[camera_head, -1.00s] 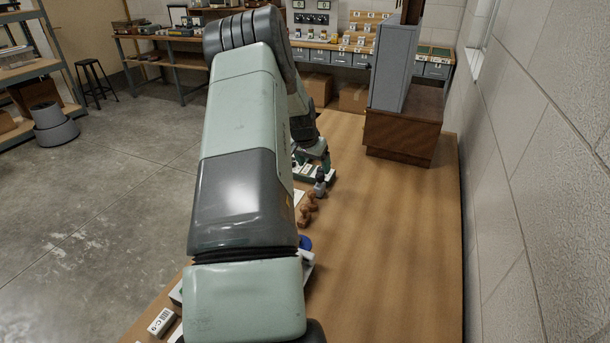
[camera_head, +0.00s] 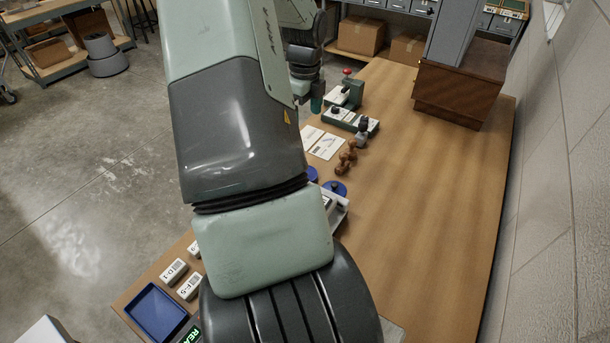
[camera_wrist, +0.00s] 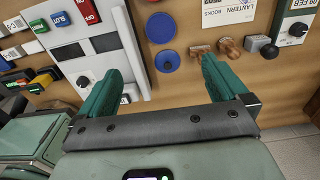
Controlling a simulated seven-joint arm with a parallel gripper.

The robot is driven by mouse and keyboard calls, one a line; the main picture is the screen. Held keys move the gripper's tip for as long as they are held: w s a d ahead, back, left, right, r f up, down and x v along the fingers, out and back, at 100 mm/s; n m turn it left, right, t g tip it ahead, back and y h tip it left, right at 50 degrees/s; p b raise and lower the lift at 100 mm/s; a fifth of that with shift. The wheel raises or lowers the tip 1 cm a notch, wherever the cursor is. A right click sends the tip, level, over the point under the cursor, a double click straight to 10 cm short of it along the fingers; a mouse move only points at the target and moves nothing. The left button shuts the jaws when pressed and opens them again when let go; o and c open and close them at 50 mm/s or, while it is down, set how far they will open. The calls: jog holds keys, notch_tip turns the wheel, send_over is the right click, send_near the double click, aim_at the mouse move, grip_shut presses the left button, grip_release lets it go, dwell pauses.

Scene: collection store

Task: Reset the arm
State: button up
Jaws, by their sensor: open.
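My gripper (camera_wrist: 160,66) shows in the wrist view with its two green fingers wide apart and nothing between them. It is above the wooden table, over blue round pads (camera_wrist: 161,28) and a white panel with dark windows (camera_wrist: 92,50). In the head view my arm covers the left and middle of the picture and hides much of the table. The lower arm and wrist show only partly behind it, near the table's far left edge.
On the table (camera_head: 430,190) stand wooden stamps (camera_head: 346,157), printed cards (camera_head: 327,146), green-and-white devices (camera_head: 350,120), labelled white blocks (camera_head: 174,271) and a blue tray (camera_head: 156,311). A brown cabinet base (camera_head: 457,94) stands at the back right. The table's right half is clear.

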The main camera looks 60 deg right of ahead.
notch_tip(320, 180, down, 6)
dwell(0.9)
